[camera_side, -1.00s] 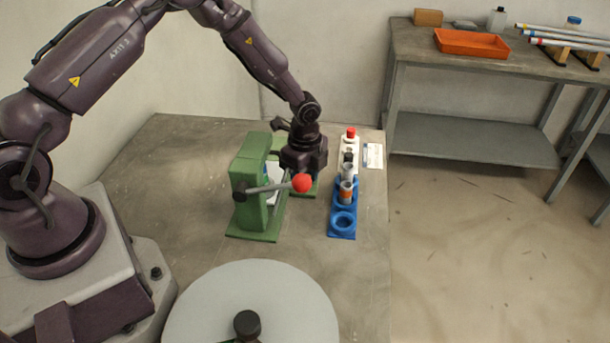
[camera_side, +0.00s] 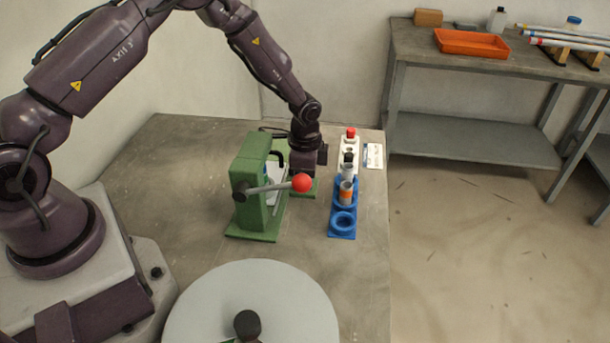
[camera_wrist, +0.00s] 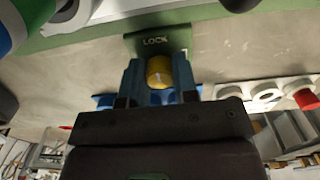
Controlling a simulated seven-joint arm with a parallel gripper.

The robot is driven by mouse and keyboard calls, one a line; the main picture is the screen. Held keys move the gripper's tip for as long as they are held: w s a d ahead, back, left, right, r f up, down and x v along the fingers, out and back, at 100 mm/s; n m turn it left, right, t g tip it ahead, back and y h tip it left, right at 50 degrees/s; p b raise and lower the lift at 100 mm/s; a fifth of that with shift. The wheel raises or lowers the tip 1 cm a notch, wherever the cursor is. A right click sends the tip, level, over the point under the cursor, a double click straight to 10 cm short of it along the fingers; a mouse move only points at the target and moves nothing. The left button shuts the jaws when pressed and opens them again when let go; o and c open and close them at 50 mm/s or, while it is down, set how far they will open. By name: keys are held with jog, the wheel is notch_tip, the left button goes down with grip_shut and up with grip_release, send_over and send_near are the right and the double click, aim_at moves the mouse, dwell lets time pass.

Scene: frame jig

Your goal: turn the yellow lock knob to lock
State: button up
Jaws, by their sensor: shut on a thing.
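The yellow lock knob (camera_wrist: 160,72) shows in the wrist view, just below a green plate marked LOCK (camera_wrist: 154,41). A white mark is on the knob's face. The blue fingers of my gripper (camera_wrist: 159,80) are on both sides of the knob and shut on it. In the side view my gripper (camera_side: 301,172) is low behind the green press-like jig (camera_side: 251,190), and the knob is hidden there. The jig has a lever with a red ball (camera_side: 302,183).
A blue holder (camera_side: 343,225) with tubes and a white holder (camera_side: 350,142) with a red cap stand right of the jig. A round grey plate (camera_side: 285,300) is at the front. An orange tray (camera_side: 471,43) is on the back bench.

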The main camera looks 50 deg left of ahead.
dwell(0.3)
jog(key=o, duration=0.9)
notch_tip(320, 180, up, 13)
jog(key=shift+r, duration=0.1)
